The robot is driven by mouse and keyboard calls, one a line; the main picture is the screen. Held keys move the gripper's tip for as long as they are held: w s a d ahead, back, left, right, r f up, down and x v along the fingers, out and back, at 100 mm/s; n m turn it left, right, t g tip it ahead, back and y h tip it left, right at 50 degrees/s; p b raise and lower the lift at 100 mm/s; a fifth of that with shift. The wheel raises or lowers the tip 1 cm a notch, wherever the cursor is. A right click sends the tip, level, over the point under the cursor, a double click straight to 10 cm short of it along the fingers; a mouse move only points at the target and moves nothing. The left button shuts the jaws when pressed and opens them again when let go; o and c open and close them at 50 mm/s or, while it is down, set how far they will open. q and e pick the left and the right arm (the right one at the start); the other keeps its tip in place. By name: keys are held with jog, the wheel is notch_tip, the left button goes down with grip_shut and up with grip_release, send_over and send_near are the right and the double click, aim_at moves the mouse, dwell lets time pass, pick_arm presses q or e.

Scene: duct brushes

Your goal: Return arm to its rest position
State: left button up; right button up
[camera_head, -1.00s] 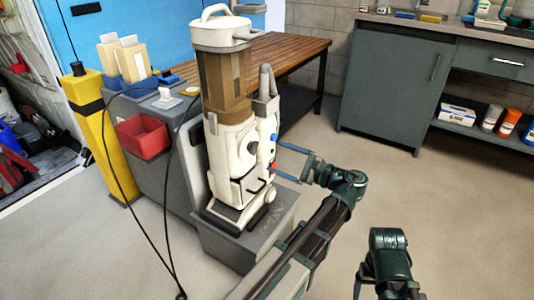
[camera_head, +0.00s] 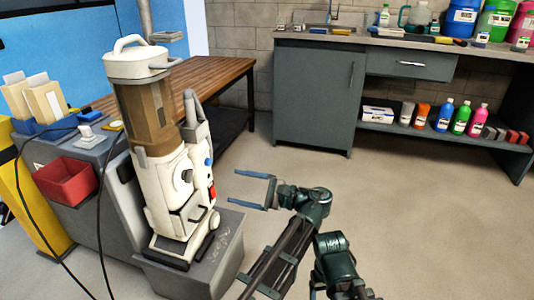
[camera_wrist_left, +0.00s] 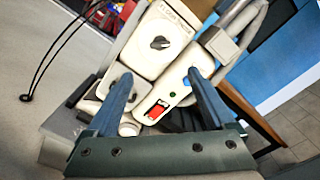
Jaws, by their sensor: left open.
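My left gripper (camera_head: 254,189) is open, its two blue fingers apart and pointing left toward the white machine (camera_head: 170,190). In the head view floor shows between the fingers, and a gap separates them from the machine. In the left wrist view the left gripper (camera_wrist_left: 160,78) has nothing between its fingers; the machine's panel (camera_wrist_left: 165,90), with a red switch (camera_wrist_left: 155,111) and a black knob (camera_wrist_left: 160,43), lies beyond. My right arm (camera_head: 335,258) shows at the bottom; its gripper is out of view.
The machine stands on a grey base (camera_head: 222,245) beside a red bin (camera_head: 66,180) and a yellow post (camera_head: 38,205). Black cables (camera_head: 102,225) hang at the left. A wooden table (camera_head: 200,85) and grey cabinet (camera_head: 315,95) stand behind. Floor at right is clear.

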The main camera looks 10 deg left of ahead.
pick_arm(q)
jog(key=s+a+f+n+g+h, duration=0.1)
jog(key=s+f+n+h, duration=0.25)
jog(key=f+h, duration=0.4)
jog(key=s+a+f+n+h, duration=0.15)
jog(key=s+f+h, duration=0.25)
jog(key=f, duration=0.7)
jog(key=s+d+f+n+h, duration=0.3)
jog(key=d+n+h, duration=0.2)
jog(key=d+h, duration=0.2)
jog(key=s+d+r+m+y+p, duration=0.2)
jog(key=s+d+r+m+p, duration=0.2)
jog(key=d+r+p, duration=0.7)
jog(key=shift+s+g, duration=0.4)
jog(key=shift+s, duration=0.2)
